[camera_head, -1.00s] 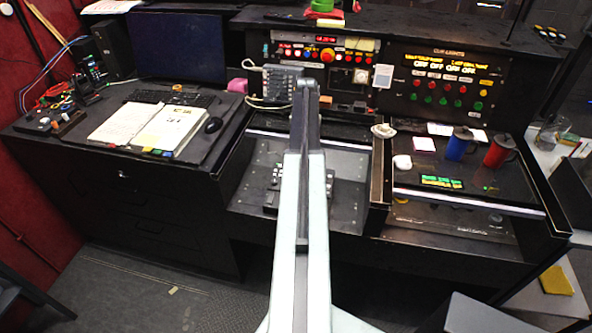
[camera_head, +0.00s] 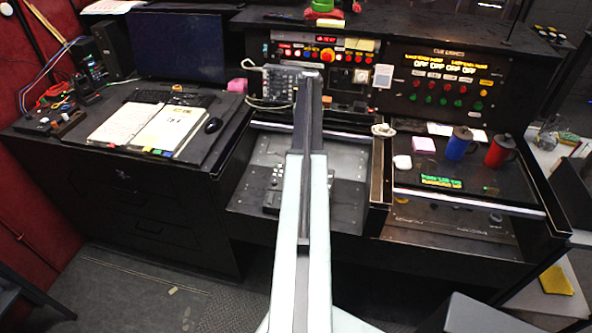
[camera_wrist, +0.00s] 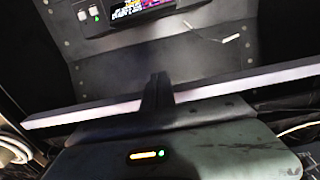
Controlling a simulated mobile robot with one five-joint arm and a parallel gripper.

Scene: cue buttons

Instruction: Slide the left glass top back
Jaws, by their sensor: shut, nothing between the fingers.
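The left glass top shows by its pale front edge (camera_head: 348,136), which runs across the back part of the middle bay, behind my arm. The same pale edge (camera_wrist: 90,115) crosses the wrist view. My gripper (camera_wrist: 157,78) is shut and empty. Its fingers overlap the pale edge in the wrist view; I cannot tell for sure that they touch it. In the head view my arm hides the fingers and the middle of the edge. The bay's dark riveted panel (camera_head: 250,185) lies uncovered in front of the edge.
A small button unit with a lit display (camera_wrist: 140,8) sits on the riveted panel. The right bay's glass top bears a blue mug (camera_head: 458,145) and a red mug (camera_head: 500,152). An open notebook (camera_head: 150,126) lies on the left desk. Control panels stand behind the bays.

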